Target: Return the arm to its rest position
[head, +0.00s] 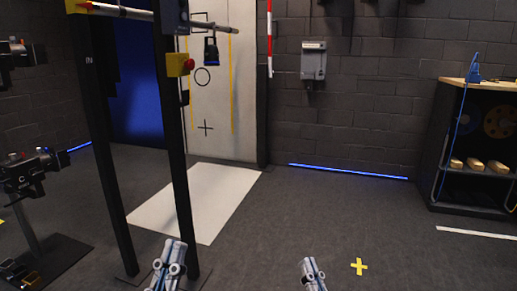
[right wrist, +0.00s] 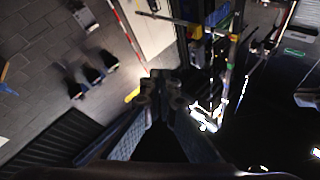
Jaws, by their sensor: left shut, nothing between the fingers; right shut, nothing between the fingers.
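My left gripper (head: 168,265) is at the bottom of the head view, left of centre, with its fingers together and empty. My right gripper (head: 313,274) is at the bottom edge, right of centre, also shut and empty. In the right wrist view its fingers (right wrist: 163,90) meet at the tips with nothing between them. Both grippers are apart from the things around them in the head view. A yellow box with a red button (head: 181,65) is on a dark upright post, above and beyond my left gripper.
Dark posts (head: 176,150) stand close behind my left gripper. Dark equipment on a stand (head: 28,172) is at the left. A shelf unit (head: 452,160) stands at the right. The floor (head: 310,215) ahead of my right gripper is open, with a yellow cross (head: 359,267) on it.

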